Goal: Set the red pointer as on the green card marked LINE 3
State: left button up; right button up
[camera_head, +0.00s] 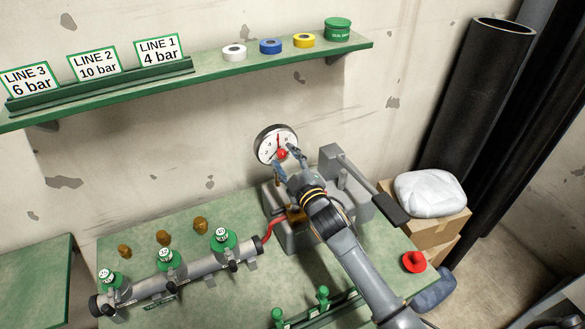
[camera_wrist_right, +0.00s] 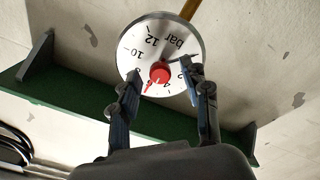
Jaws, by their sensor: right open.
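The green-edged card marked LINE 3 (camera_head: 27,80) reads 6 bar and stands at the left end of the shelf. The round white gauge (camera_head: 265,145) is above the bench; its dial also shows in the right wrist view (camera_wrist_right: 135,62). The red pointer (camera_wrist_right: 148,88) has a red centre knob (camera_wrist_right: 159,74) and points down and left in that view. The number at its tip is too small to read. A separate dark needle points right. My right gripper (camera_wrist_right: 161,73) is open, its fingertips on either side of the knob; contact is unclear. My left gripper is out of view.
Cards for LINE 2 (camera_head: 95,65) and LINE 1 (camera_head: 160,50) share the shelf (camera_head: 215,78) with tape rolls and a green tin (camera_head: 338,30). A grey lever (camera_head: 365,180) stands close right of my right gripper. A pipe with green valves (camera_head: 185,273) lies on the bench.

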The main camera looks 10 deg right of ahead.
jog(key=s+d, duration=0.2)
jog(key=s, duration=0.9)
jog(key=shift+s, duration=0.2)
jog(key=shift+d, duration=0.1)
